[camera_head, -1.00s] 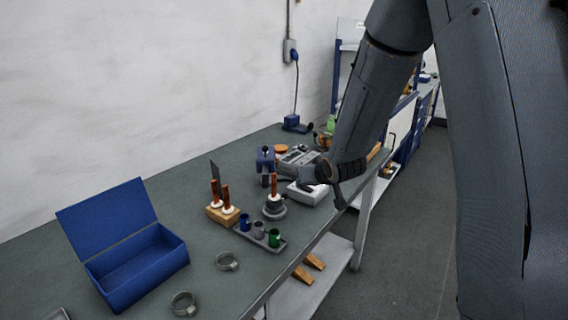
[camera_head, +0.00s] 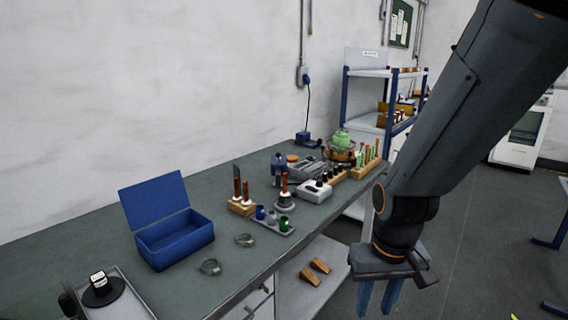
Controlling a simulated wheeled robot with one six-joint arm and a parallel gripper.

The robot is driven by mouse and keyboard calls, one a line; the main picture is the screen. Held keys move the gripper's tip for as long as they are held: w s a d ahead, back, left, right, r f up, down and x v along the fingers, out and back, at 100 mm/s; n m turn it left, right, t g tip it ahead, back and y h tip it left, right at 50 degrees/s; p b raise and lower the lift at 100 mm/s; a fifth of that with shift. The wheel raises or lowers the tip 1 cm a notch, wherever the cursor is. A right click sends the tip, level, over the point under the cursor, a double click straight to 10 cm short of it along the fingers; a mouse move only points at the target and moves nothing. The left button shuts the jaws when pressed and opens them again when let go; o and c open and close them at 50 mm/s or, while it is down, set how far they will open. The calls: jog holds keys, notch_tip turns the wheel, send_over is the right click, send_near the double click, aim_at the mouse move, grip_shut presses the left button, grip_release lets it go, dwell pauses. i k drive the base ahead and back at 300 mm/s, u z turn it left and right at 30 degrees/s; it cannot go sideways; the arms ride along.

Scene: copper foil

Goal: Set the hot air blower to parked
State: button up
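I cannot tell for certain which thing is the hot air blower. A blue device (camera_head: 279,167) stands upright toward the back of the bench, among grey tools; it is too small to make out its parts or setting. A blue unit (camera_head: 306,138) with a cord to the wall outlet stands farther back against the wall. My gripper (camera_head: 377,298) hangs in front of the bench's front edge, over the floor side, fingers pointing down. Its two blue fingers are apart with nothing between them. It is well clear of everything on the bench.
The bench (camera_head: 125,230) carries an open blue box (camera_head: 175,242), two metal rings, a wooden tool block (camera_head: 241,206), a tray of small cups (camera_head: 271,223) and a white-grey box (camera_head: 314,191). A tray (camera_head: 120,298) is at lower left. Open floor (camera_head: 455,245) lies right.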

aim_at(279, 162)
jog(key=z, duration=0.8)
jog(key=i, duration=1.5)
jog(key=u, duration=0.75)
